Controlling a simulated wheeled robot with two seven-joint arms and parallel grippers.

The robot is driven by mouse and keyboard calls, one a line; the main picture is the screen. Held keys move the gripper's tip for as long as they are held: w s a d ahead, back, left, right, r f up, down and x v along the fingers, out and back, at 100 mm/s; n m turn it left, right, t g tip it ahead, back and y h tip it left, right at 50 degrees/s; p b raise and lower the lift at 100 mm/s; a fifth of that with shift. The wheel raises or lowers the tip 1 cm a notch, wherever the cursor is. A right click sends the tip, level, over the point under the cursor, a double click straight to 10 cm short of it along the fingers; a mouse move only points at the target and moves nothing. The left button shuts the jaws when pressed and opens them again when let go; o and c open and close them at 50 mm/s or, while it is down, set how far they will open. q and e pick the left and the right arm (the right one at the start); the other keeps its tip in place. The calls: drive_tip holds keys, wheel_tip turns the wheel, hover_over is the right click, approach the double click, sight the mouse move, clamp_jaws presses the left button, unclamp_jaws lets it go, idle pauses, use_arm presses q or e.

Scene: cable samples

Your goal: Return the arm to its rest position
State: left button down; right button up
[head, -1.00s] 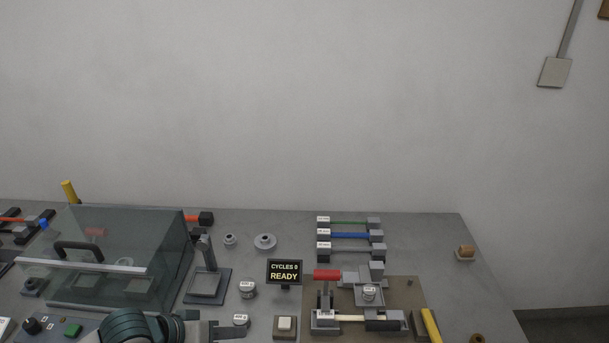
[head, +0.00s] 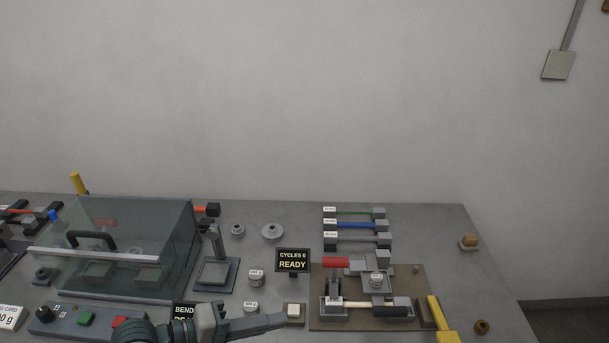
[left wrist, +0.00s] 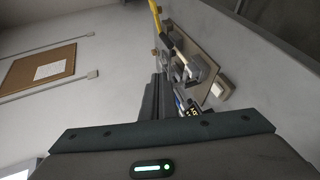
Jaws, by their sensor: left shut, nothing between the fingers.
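My left arm comes in at the bottom of the head view. Its gripper (head: 280,320) points right, shut and empty, in front of a small block with a pale button (head: 294,311); I cannot tell whether they touch. In the left wrist view the dark fingers (left wrist: 155,98) are together with nothing between them. The bending fixture (head: 420,318), with a red handle (head: 336,263) and a pale strip across it, stands right of the gripper. My right gripper is not in view.
A clear-lidded box (head: 150,225) stands at left, with a button panel (head: 62,320) before it. A display (head: 293,261) reads "CYCLES 0 READY". Cable samples (head: 352,225) lie behind the fixture. Labelled weights (head: 256,277) stand left of the display. The table's right end is mostly clear.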

use_arm(q)
wheel_tip(320, 180, up, 9)
drive_tip(key=d+n+t+h, duration=0.2)
drive_tip(key=n+t+h, duration=0.2)
drive_tip(key=n, duration=0.5)
drive_tip(key=w+a+r+n+t+y, duration=0.3)
drive_tip(key=a+r+n+t+y, duration=0.4)
drive_tip(key=n, duration=1)
drive_tip(key=a+f+n+y, duration=1.3)
drive_tip(key=a+f+n, duration=0.2)
drive_tip(key=n, duration=1.1)
drive_tip(key=s+f+n+g, duration=0.7)
drive_tip(key=s+f+n, duration=0.15)
drive_tip(key=f, duration=0.45)
drive_tip(key=s+d+f+n+g+h, duration=0.2)
drive_tip(key=s+f+n+g, duration=0.15)
drive_tip(key=s, duration=0.35)
drive_tip(key=s+d+f+n+g+h, duration=0.1)
drive_tip(key=s+d+f+n+g, duration=0.15)
drive_tip(key=s+f, duration=0.4)
wheel_tip(320, 180, down, 27)
drive_tip(key=s+m+g+b, duration=0.1)
drive_tip(key=s+g+b, duration=0.1)
drive_tip(key=s+a+f+g+b, duration=0.1)
drive_tip(key=s+a+f, duration=0.2)
drive_tip(key=s+f, duration=1.5)
drive_tip(key=shift+s+a+f, duration=0.15)
drive_tip(key=shift+a+f, duration=0.05)
drive_tip(key=shift+f, duration=0.75)
